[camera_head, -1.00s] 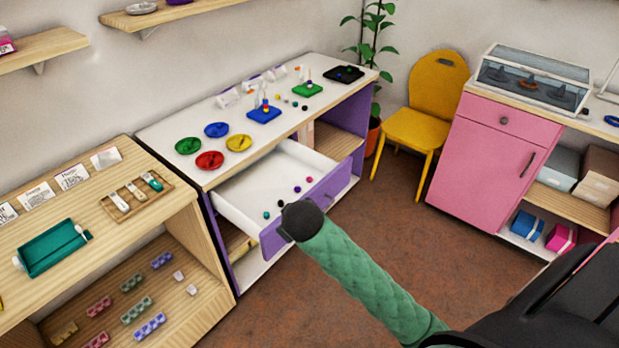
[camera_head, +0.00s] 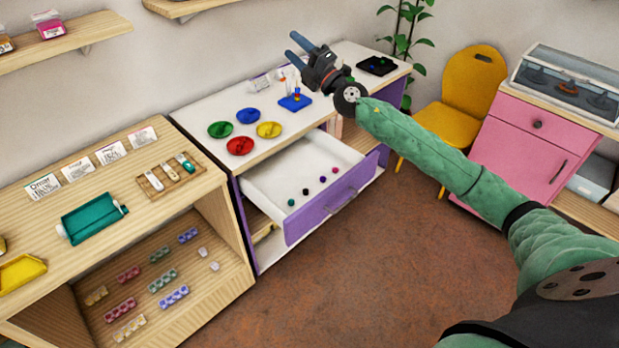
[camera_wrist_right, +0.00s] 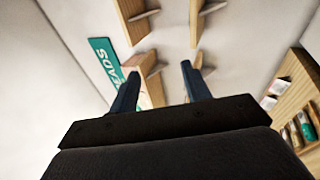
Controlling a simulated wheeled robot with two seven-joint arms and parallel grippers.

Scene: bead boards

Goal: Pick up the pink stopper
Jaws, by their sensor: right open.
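A small pink round piece (camera_head: 335,170), which looks like the pink stopper, lies at the right of a row of small pieces in the open drawer (camera_head: 275,185). Beside it lie a purple (camera_head: 323,179), a black (camera_head: 305,190) and a teal piece (camera_head: 291,202). My right gripper (camera_head: 296,49) is open and empty, raised above the back of the white table, with its fingers pointing up and left, well away from the drawer. In the right wrist view its fingers (camera_wrist_right: 160,78) stand apart with wall and shelves beyond. My left gripper is not in view.
The white table (camera_head: 205,115) holds colored dishes, a blue board (camera_head: 296,103) and a black tray (camera_head: 377,65). My right arm hides part of its right side. A wooden shelf unit (camera_head: 130,150) stands left, a yellow chair (camera_head: 465,95) right. The floor before the drawer is clear.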

